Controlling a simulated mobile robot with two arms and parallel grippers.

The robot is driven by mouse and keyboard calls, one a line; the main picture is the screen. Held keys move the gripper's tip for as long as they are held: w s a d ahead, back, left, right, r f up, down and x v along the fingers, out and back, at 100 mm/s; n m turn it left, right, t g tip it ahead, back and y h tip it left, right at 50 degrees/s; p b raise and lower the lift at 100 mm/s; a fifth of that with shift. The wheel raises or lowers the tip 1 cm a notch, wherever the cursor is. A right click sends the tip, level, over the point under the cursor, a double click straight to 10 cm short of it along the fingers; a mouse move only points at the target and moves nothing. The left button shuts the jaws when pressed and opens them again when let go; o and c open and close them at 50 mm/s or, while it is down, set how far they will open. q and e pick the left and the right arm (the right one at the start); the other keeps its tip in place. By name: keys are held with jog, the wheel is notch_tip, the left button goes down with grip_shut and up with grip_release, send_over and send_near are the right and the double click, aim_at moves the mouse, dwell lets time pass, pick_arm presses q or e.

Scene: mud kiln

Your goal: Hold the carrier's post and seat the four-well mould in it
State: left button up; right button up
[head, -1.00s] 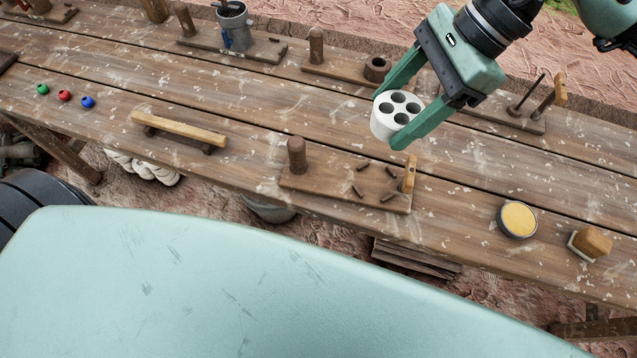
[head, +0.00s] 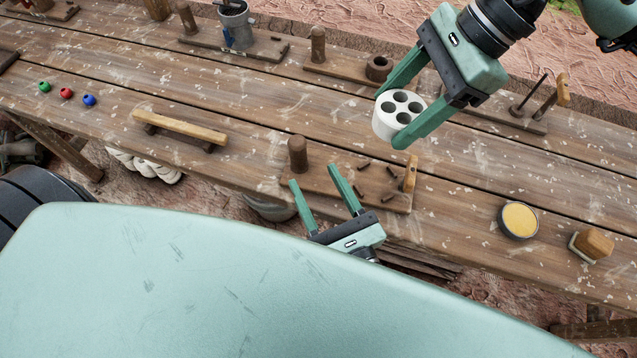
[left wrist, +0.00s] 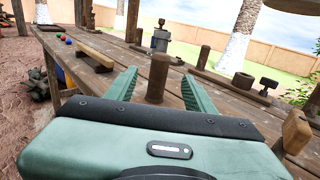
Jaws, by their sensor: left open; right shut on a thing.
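The carrier (head: 322,184) is a flat wooden board near the table's front edge. Its upright round post (head: 298,154) stands at the left end; several short dark pegs and a lighter upright piece (head: 410,174) are to the right. My left gripper (head: 318,183) is open and empty, fingers pointing at the post. In the left wrist view the post (left wrist: 157,78) shows between and beyond the open fingers; I cannot tell whether they touch it. My right gripper (head: 389,116) is shut on the white round four-well mould (head: 383,124), held above the table behind the carrier.
A wooden bar on feet (head: 180,127) lies left of the carrier. A round yellow-topped tin (head: 518,220) and a wooden-backed block (head: 592,245) are at the right. Other boards with posts (head: 318,46) stand along the back. Three coloured balls (head: 67,93) lie at the left.

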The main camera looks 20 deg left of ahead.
pick_arm(q)
jog(key=x, duration=1.2)
jog(key=shift+d, duration=0.1)
grip_shut()
dwell(0.5)
pick_arm(e)
notch_tip(320, 180, down, 12)
jog(key=shift+r, duration=0.15)
